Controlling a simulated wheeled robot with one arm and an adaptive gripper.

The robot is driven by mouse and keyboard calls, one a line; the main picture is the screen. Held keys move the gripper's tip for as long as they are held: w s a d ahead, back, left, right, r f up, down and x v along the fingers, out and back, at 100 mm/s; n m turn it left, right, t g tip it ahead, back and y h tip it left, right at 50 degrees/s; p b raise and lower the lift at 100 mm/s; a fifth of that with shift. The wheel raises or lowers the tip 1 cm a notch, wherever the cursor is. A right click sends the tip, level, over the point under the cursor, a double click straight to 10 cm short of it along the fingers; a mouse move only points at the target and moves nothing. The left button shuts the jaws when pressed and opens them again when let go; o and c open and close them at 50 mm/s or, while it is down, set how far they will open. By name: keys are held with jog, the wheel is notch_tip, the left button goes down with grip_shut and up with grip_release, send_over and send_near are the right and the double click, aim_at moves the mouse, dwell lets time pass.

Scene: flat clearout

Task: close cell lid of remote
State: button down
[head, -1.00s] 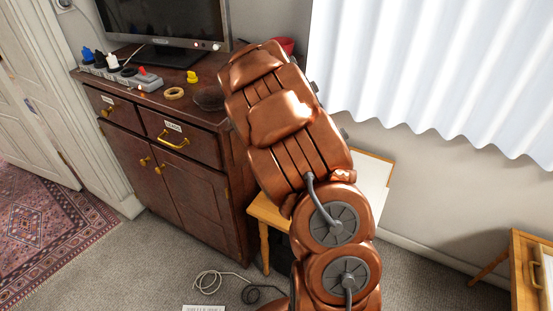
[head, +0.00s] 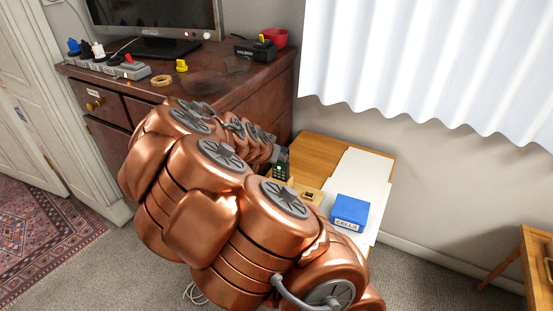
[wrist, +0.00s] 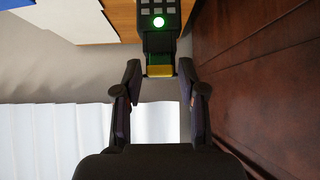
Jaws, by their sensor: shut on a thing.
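The remote (head: 281,172) is a dark handset with a lit green lamp, at the left side of the small wooden table in the head view. In the wrist view the remote (wrist: 159,38) points down toward me, with a green and a yellow band at its near end. My gripper (wrist: 159,68) has one finger on each side of that end and is shut on it. I cannot make out the cell lid or how far it is closed. In the head view my arm hides most of the gripper.
A blue box marked CELLS (head: 350,212) stands on white paper (head: 362,168) on the wooden table (head: 325,150). A small tan holder (head: 307,195) is left of the box.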

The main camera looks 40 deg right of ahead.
jog(key=c, duration=0.9)
grip_release()
jog(key=shift+a+r, duration=0.1)
jog(key=v, duration=1.1)
jog(key=shift+s+a+r, duration=0.15)
jog(key=shift+a+r, duration=0.1)
jog(key=shift+r, duration=0.1)
jog(key=s+a+f+n+g+y, duration=0.1)
jog(key=s+a+n+g+y, duration=0.2)
jog(key=s+a, duration=0.55)
jog(key=s+a+f+n+g+y, duration=0.1)
jog(key=s+a+n+g+y, duration=0.15)
jog(key=s+a+n, duration=0.6)
jog(key=s+a+f+n+g+y, duration=0.1)
jog(key=s+a+n+y, duration=0.15)
jog(key=s, duration=0.95)
jog(key=shift+m+t+y, duration=0.3)
jog(key=shift+m+t, duration=0.05)
jog(key=shift+m, duration=0.15)
jog(key=r+p, duration=0.9)
jog(key=w+r+p, duration=0.1)
jog(key=r+p, duration=0.3)
jog(key=r, duration=0.1)
jog(key=shift+a+r+p, duration=0.2)
jog(key=shift+a+p, duration=0.05)
jog(key=shift+p, duration=0.15)
